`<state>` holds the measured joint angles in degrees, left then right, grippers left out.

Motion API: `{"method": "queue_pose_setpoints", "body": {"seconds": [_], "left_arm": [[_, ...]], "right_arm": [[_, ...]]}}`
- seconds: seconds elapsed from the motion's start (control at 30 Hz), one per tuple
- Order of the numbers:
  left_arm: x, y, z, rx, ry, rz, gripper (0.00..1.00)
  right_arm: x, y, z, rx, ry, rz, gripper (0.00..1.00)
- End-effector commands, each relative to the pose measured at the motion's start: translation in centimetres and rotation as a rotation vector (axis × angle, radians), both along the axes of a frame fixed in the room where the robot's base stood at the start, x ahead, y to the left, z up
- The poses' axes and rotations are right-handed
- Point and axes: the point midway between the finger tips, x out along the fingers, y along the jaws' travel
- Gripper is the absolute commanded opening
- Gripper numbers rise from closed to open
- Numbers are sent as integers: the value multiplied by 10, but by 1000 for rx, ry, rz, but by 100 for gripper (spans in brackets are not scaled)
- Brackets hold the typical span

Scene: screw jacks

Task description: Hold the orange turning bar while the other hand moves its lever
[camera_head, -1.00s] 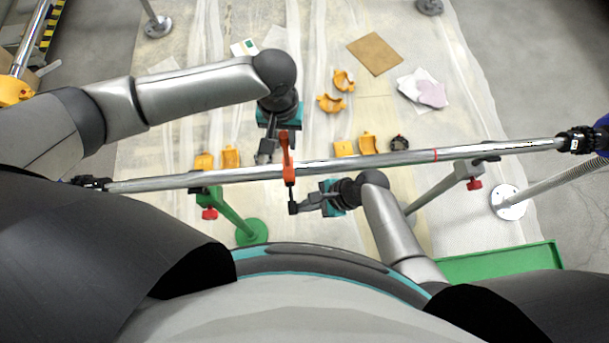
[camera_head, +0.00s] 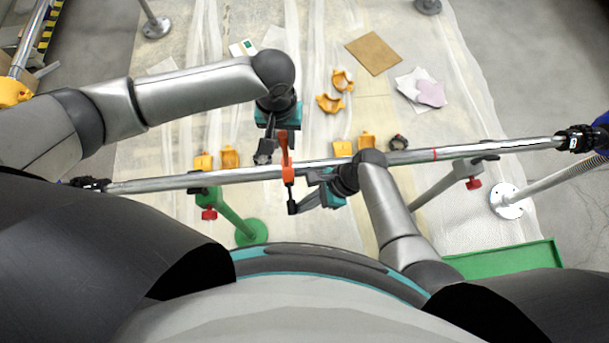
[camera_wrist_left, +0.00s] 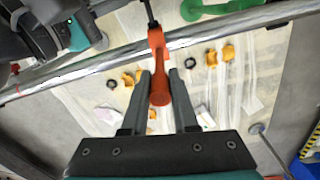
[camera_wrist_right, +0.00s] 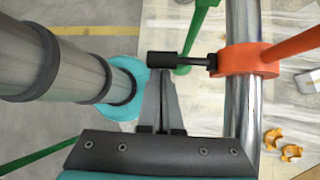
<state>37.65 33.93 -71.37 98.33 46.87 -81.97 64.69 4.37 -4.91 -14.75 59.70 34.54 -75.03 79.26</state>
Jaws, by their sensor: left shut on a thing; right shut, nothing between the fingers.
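The orange turning bar (camera_head: 286,157) sits around the long steel pipe (camera_head: 225,176), with its orange arm pointing away from me. It also shows in the left wrist view (camera_wrist_left: 158,85) and at the right of the right wrist view (camera_wrist_right: 245,62). My left gripper (camera_wrist_left: 158,78) is shut on the orange arm, beyond the pipe. The black lever (camera_wrist_right: 178,59) sticks out from the bar's ring on my near side. My right gripper (camera_wrist_right: 164,78) is shut and empty, with its fingertips close beside the lever. I cannot tell whether they touch it.
Green (camera_head: 236,218) and grey (camera_head: 445,185) stands are under the pipe. Yellow clamp pieces (camera_head: 330,103), a brown board (camera_head: 374,53) and papers (camera_head: 420,88) lie on the floor sheet. A green tray (camera_head: 500,264) is at the lower right.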

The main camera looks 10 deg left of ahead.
Motion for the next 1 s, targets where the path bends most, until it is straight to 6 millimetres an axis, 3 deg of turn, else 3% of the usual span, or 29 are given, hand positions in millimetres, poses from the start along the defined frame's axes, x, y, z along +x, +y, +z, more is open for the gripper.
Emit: {"method": "queue_pose_setpoints", "body": {"seconds": [1.0], "left_arm": [[1,-1,1,-4,-2,0,0]], "right_arm": [[5,3,18,-6,36,-2,0]]}}
